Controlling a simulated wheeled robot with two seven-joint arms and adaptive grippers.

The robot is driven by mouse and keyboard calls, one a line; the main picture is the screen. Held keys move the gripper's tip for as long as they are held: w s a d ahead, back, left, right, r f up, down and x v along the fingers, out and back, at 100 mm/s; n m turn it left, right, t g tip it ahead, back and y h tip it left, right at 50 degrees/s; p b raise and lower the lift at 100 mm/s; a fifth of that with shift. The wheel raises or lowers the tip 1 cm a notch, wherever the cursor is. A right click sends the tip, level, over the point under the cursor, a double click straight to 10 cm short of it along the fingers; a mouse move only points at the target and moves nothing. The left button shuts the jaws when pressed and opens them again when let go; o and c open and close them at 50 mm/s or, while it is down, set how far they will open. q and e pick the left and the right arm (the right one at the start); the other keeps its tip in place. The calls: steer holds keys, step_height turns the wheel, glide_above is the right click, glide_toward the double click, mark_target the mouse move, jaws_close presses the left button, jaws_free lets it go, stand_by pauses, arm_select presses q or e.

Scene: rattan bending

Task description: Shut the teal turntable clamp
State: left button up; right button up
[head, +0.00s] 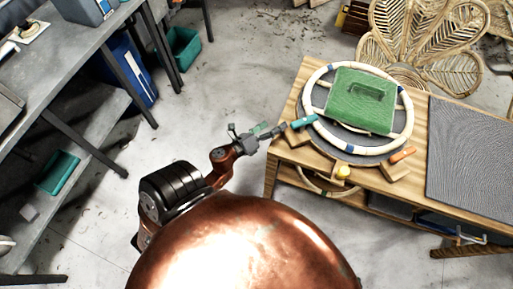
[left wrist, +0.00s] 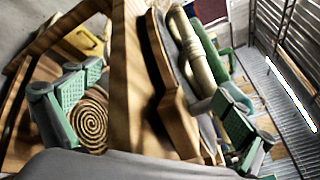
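The teal clamp (head: 304,121) sits at the left edge of the round turntable (head: 348,151), beside a wooden block (head: 297,137) and against the pale rattan ring (head: 311,91). I cannot tell how far its lever is closed. My left gripper (head: 270,131) is just left of the clamp, near the table's left edge, and looks apart from it. In the left wrist view its two green-padded fingers (left wrist: 158,108) are wide apart with nothing held between them. The clamp cannot be made out clearly there. My right gripper is not in view.
A green block (head: 361,100) lies inside the ring. An orange clamp (head: 402,155) and a yellow knob (head: 343,172) are at the turntable's front. A dark ribbed mat (head: 468,160) covers the table's right. A grey shelf unit (head: 70,55) stands left, with clear floor between.

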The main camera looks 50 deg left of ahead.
arm_select(q)
steer(key=s+a+f+n+g+y+p, duration=0.1)
steer(key=s+f+n+g+p, duration=0.1)
steer(key=f+n, duration=0.4)
steer(key=s+a+f+n+g+p, duration=0.1)
steer(key=s+f+n+g+p, duration=0.2)
steer(key=f, duration=1.2)
steer(key=s+n, duration=0.1)
steer(key=n, duration=0.2)
steer(key=shift+s+f+n+g+y, duration=0.2)
steer(key=shift+f+n+g+y, duration=0.1)
steer(key=shift+g+y, duration=0.1)
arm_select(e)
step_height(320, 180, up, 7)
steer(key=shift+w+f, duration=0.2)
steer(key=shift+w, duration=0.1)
